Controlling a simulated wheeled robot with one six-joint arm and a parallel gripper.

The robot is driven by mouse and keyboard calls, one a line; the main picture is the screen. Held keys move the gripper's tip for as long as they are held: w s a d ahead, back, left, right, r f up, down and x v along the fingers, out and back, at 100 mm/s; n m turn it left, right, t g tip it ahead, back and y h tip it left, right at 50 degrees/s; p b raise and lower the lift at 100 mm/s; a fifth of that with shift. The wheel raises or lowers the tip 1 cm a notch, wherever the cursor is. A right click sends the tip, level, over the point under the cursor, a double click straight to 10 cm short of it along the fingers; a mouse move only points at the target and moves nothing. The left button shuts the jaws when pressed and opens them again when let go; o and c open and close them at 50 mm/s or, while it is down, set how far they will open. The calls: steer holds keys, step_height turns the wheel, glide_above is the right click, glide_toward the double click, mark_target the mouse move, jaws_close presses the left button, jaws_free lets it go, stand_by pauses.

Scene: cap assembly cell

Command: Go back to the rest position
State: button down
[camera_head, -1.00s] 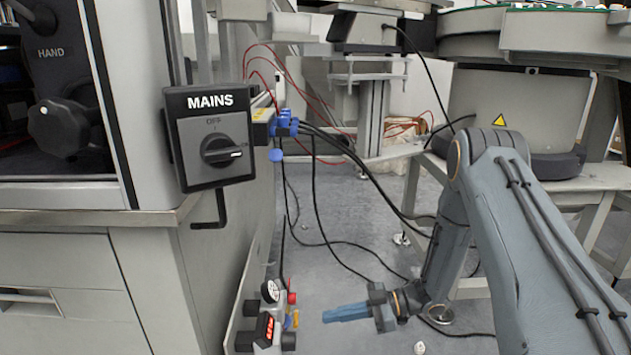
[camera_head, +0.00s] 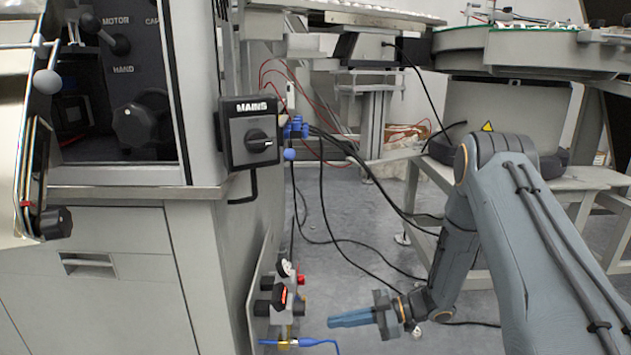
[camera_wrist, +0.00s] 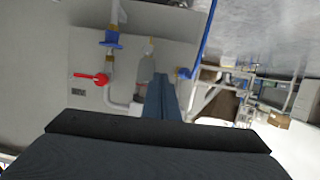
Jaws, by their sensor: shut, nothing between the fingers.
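My gripper (camera_head: 350,319) is in the lower middle of the head view, in front of my bent arm. Its blue fingers are closed together, point left and hold nothing. In the wrist view the shut fingers (camera_wrist: 160,98) stick out past the dark gripper body, with the side of a grey cabinet beyond them. In the head view the fingertips are to the right of a valve unit with a gauge (camera_head: 284,268), apart from it in the picture.
A grey cabinet (camera_head: 110,270) with a MAINS switch (camera_head: 250,132) stands left. A blue hose (camera_head: 318,342) runs low near my gripper. A red-handled valve (camera_wrist: 98,79) shows in the wrist view. Black cables cross the floor (camera_head: 345,215). A bowl feeder (camera_head: 505,110) stands back right.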

steer(key=w+d+r+m+t+h+p, duration=0.25)
steer(key=r+p, duration=0.25)
steer(key=r, duration=0.3)
steer(key=w+d+r+m+t+h+p, duration=0.25)
steer(key=r+p, duration=0.25)
steer(key=r, duration=0.3)
steer(key=w+d+r+m+t+h+p, duration=0.1)
steer(key=d+r+t+h+p, duration=0.15)
steer(key=r+h+p, duration=0.35)
steer(key=s+d+r+m+h+p, duration=0.1)
steer(key=s+d+r+m+p, duration=0.3)
steer(key=r, duration=0.6)
steer(key=s+r+m+g+h+p, duration=0.1)
steer(key=s+r+p, duration=0.5)
steer(key=s, duration=0.6)
steer(key=s+d+r+m+g+h+p, duration=0.1)
steer(key=s+r+m+g+p, duration=0.3)
steer(key=s+r, duration=0.7)
steer(key=s+r+m+g+p, duration=0.2)
steer(key=s+r+p, duration=0.6)
steer(key=s, duration=0.4)
steer(key=shift+s+d+r+m+g+h+p, duration=0.25)
steer(key=shift+s+m+g+h+p, duration=0.15)
steer(key=shift+g+p, duration=0.2)
